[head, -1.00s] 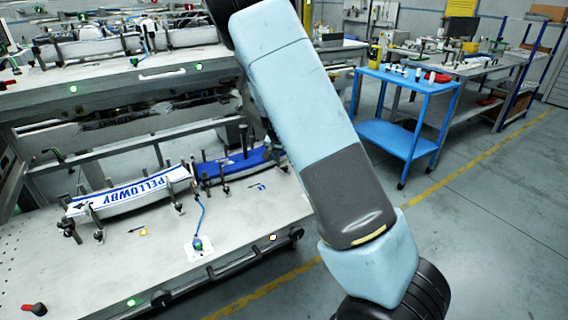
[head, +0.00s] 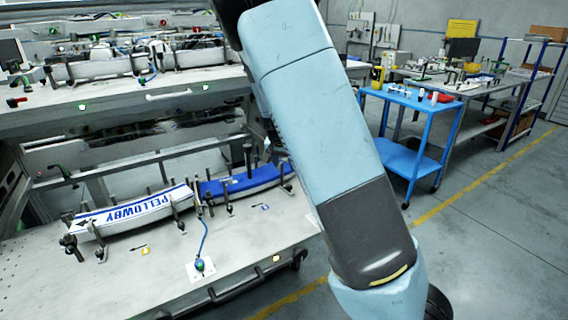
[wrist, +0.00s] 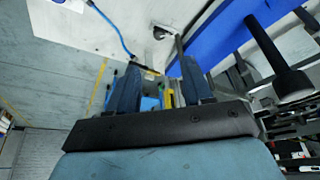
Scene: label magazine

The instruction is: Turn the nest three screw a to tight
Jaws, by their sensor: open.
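The label magazine's lower deck (head: 80,285) carries a white label stack marked PELLOWBY (head: 135,211) and a blue label stack (head: 240,181), each between dark upright posts. Small dark screws (head: 181,226) stand along their front edge. I cannot tell which is nest three screw a. My gripper (wrist: 158,82) is open in the wrist view, its two blue-grey fingers apart with nothing held between them. A dark post with a wide round end (wrist: 291,84) is close at its right, beside a blue surface (wrist: 225,45). In the head view my arm hides the gripper.
A blue cable (head: 204,238) runs from the nests to a white plate with a green knob (head: 199,265). A blue cart (head: 411,100) stands right of my arm, with a workbench (head: 470,88) behind it. The floor at the lower right is clear.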

